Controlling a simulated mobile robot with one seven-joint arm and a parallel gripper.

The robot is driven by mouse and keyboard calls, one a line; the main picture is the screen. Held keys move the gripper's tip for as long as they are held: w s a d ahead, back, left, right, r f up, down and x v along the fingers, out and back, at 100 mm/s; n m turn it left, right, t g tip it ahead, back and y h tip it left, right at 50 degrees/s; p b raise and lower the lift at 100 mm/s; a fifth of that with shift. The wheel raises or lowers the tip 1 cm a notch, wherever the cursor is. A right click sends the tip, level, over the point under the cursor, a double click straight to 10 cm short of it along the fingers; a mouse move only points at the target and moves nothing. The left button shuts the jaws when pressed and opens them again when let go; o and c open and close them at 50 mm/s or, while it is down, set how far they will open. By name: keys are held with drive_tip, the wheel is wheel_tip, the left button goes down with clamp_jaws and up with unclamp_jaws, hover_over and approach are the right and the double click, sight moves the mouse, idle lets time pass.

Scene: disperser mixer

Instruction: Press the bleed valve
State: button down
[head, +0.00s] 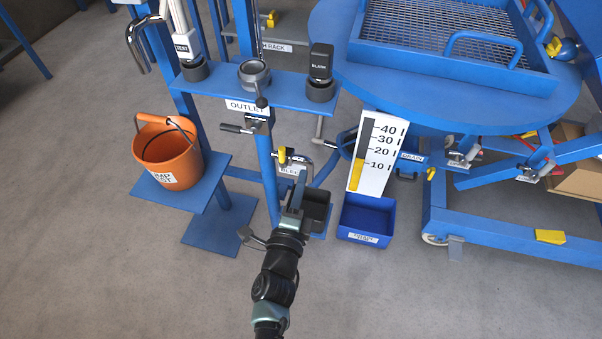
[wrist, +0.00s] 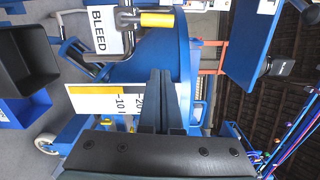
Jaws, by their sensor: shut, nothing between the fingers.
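The bleed valve (head: 282,155) has a yellow-tipped grip and a metal lever, on the blue post below the outlet. A small white label (head: 289,171) sits just under it. In the wrist view the valve's yellow grip (wrist: 157,19) shows at the top, beside the white BLEED label (wrist: 104,30). My gripper (head: 299,183) is shut and empty, just below and slightly right of the valve in the head view. In the wrist view my shut fingertips (wrist: 160,78) are apart from the yellow grip. My gripper partly hides the post.
A black open bin (head: 318,208) is right beside my gripper, with a blue bin (head: 366,215) and a level scale (head: 375,150) farther right. An orange bucket (head: 168,155) stands on a blue shelf at left. The outlet (head: 255,75) is above. Floor at front is clear.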

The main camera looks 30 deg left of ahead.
drive_tip(key=v, duration=0.7)
drive_tip(key=shift+a, duration=0.25)
drive_tip(key=w+d+r+n+t, duration=0.2)
drive_tip(key=w+r+n, duration=0.1)
drive_tip(key=r, duration=0.9)
drive_tip(key=w+d+r+n+t+y, duration=0.15)
drive_tip(key=w+r+n, duration=0.25)
drive_tip(key=r, duration=0.8)
drive_tip(key=w+d+r+n+t+h, duration=0.1)
drive_tip(key=w+d+r+n+t, duration=0.15)
drive_tip(key=r, duration=0.95)
drive_tip(key=s+d+r+n+t+h, duration=0.15)
drive_tip(key=s+d+r, duration=0.25)
drive_tip(key=r, duration=0.4)
drive_tip(key=s+d+r+n+t+h, duration=0.1)
drive_tip(key=s+d+r+n+h, duration=0.15)
drive_tip(key=d+r, duration=0.4)
drive_tip(key=s+d+r+n+t+h, duration=0.2)
drive_tip(key=s+r, duration=0.2)
drive_tip(key=r, duration=0.5)
wheel_tip(320, 180, up, 25)
drive_tip(key=s+p, duration=0.1)
drive_tip(key=p, duration=2.4)
drive_tip(key=shift+d+r, duration=0.25)
drive_tip(key=shift+d, duration=0.1)
drive_tip(key=shift+s+d, duration=0.1)
